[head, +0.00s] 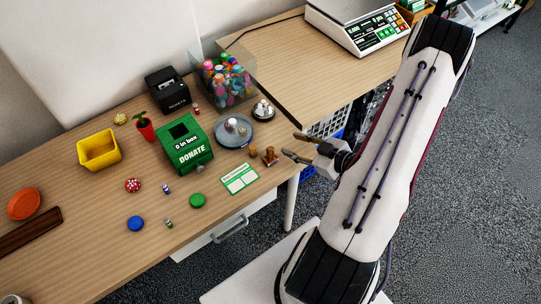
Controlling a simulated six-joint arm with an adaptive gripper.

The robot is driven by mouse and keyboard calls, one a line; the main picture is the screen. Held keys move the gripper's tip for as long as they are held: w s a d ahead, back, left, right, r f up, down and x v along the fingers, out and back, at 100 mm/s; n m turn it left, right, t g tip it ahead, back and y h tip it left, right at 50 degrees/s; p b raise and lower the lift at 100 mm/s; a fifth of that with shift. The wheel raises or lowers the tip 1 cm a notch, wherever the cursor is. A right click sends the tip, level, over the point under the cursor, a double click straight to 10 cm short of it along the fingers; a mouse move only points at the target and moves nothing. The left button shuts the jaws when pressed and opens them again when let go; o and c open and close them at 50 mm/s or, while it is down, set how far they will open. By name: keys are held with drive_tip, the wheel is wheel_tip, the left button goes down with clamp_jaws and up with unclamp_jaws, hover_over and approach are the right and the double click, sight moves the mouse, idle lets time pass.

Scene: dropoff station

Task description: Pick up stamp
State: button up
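A small brown object that looks like a wooden stamp (270,157) stands on the table near its right front edge. My gripper (291,145) is just to the right of it, with its two fingers spread apart and pointing left. The gripper is open and holds nothing. A gap shows between the lower fingertip and the stamp. The exact height of the gripper over the table is hard to tell.
A smaller brown piece (252,150) is left of the stamp. A green-and-white card (240,179) lies below left. A round bluish dish (220,131) and green donation box (187,143) stand further left. A bell-like object (263,110) stands behind. The table edge is close.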

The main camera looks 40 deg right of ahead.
sight(270, 149)
drive_tip(key=shift+s+a+f+t, duration=0.25)
drive_tip(key=shift+s+a+t, duration=0.15)
drive_tip(key=shift+s+a, duration=0.2)
drive_tip(key=s+a+t, duration=0.1)
drive_tip(key=s+a+m, duration=0.1)
drive_tip(key=s+a+m+t+y, duration=0.1)
drive_tip(key=shift+a+r+t, duration=0.3)
drive_tip(key=shift+s+a+r+m+t, duration=0.4)
drive_tip(key=shift+s+a+t, duration=0.1)
drive_tip(key=shift+a, duration=0.15)
drive_tip(key=shift+w, duration=0.1)
drive_tip(key=shift+x, duration=1.2)
drive_tip(key=shift+w, duration=0.1)
drive_tip(key=shift+r+x, duration=0.15)
drive_tip(key=shift+x, duration=1.1)
drive_tip(key=shift+r+x, duration=0.15)
drive_tip(key=shift+x, duration=1.1)
drive_tip(key=shift+a, duration=0.1)
